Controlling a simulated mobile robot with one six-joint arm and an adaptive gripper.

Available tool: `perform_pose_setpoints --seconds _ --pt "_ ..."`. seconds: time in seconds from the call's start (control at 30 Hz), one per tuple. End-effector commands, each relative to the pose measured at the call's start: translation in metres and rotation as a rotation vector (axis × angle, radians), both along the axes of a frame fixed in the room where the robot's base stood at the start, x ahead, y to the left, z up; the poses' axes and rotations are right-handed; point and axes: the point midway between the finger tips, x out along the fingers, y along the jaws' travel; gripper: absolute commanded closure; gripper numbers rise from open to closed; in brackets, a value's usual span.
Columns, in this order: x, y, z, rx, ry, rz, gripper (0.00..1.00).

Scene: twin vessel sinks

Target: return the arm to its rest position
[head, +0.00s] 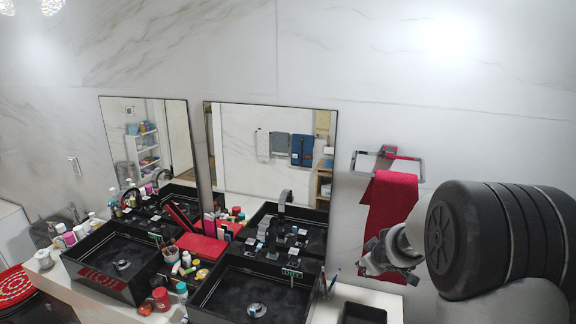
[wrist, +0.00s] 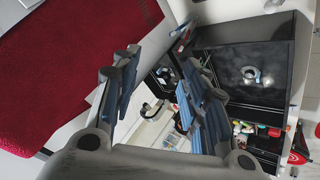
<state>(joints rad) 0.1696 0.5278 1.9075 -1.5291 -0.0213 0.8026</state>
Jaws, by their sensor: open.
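My gripper (head: 388,252) shows at the right of the head view, in front of the lower part of the red towel, with my dark arm links to its right. In the wrist view my gripper (wrist: 160,92) has its two blue-padded fingers spread apart with nothing between them. The red towel (head: 392,205) hangs from a wall ring (head: 362,160). The towel also fills the upper left of the wrist view (wrist: 70,70). I cannot tell from these views whether the gripper touches the towel.
Two black vessel sinks, the left (head: 112,262) and the right (head: 250,300), stand on a white counter (head: 350,290) crowded with bottles, jars and a red box (head: 200,248). Two mirrors (head: 270,150) lean behind them. The wall above is bare.

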Motion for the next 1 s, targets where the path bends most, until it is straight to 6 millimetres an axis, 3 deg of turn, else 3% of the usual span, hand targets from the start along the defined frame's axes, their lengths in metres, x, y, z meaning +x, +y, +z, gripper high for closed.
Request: perform_pose_setpoints --seconds 0.1,0.2,0.37,0.47,0.7,0.83,1.0 --pt "-0.029 -0.013 0.039 -0.038 -0.069 -0.139 0.59" --pt "-0.067 -0.020 0.062 -0.046 -0.088 -0.252 0.59" --pt "-0.145 -0.019 0.073 -0.012 -0.065 -0.408 0.59" --pt "-0.200 -0.008 0.064 0.039 -0.022 -0.477 0.59" --pt "-0.324 0.045 0.012 0.230 0.136 -0.527 0.59" --pt "-0.367 0.075 -0.012 0.322 0.208 -0.498 0.59" --pt "-0.392 0.095 -0.025 0.383 0.254 -0.467 0.59"
